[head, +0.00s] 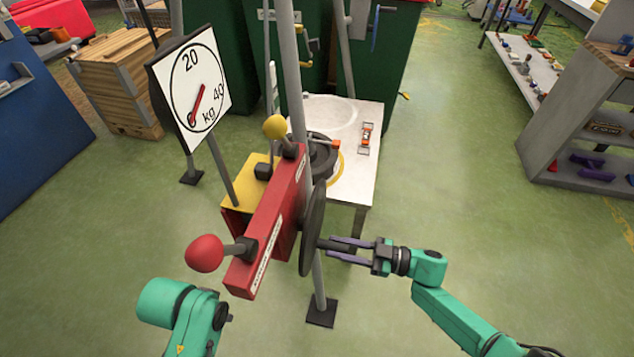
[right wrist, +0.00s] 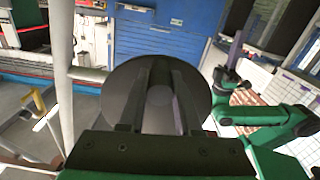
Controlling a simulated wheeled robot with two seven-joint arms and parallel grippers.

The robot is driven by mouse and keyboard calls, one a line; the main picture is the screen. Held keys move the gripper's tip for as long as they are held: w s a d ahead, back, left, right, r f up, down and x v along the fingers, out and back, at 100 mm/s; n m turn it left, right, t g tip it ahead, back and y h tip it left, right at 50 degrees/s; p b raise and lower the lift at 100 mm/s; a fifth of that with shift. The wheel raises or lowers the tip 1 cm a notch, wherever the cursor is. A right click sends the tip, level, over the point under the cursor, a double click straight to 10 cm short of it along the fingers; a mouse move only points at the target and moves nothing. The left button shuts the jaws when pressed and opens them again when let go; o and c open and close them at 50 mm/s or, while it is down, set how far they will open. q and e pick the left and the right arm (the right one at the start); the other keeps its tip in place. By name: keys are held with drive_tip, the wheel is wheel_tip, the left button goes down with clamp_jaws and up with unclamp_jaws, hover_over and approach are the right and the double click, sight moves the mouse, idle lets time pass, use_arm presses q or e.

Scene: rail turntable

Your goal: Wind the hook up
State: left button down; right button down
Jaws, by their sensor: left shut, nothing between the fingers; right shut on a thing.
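A red winch box (head: 275,215) on a post carries a dark round crank wheel (head: 313,215) on its right side, seen nearly edge-on. My right gripper (head: 335,246) is shut on the dark handle sticking out from the wheel. In the right wrist view the wheel's grey face (right wrist: 195,85) lies straight ahead, behind the fingers. A red-ball lever (head: 204,253) and a yellow-ball lever (head: 276,127) stick out from the box. My left arm is at the lower left; its gripper (right wrist: 238,52) shows small in the right wrist view, shut and empty. I cannot make out the hook.
A kg dial (head: 207,80) with a red needle stands behind the box, left. A white table (head: 362,172) behind holds a dark round part (head: 323,165) and a small orange item (head: 366,135). Grey posts rise by the box. The floor at right is clear up to the shelves (head: 590,130).

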drive_tip(key=shift+s+a+f+m+p, duration=0.15)
drive_tip(key=shift+s+m+p, duration=0.1)
drive_tip(key=shift+s+m, duration=0.2)
drive_tip(key=shift+s+a+f+m+p, duration=0.1)
drive_tip(key=shift+s+m+p, duration=0.1)
drive_tip(key=shift+s+m, duration=0.2)
drive_tip(key=m+p, duration=0.1)
drive_tip(key=s+m+p, duration=0.2)
drive_tip(key=shift+s+a+r+m, duration=0.25)
drive_tip(key=shift+a+r, duration=0.05)
drive_tip(key=shift+r, duration=0.05)
drive_tip(key=shift+c, duration=2.1)
unclamp_jaws()
drive_tip(key=shift+r, duration=0.1)
drive_tip(key=shift+d, duration=0.15)
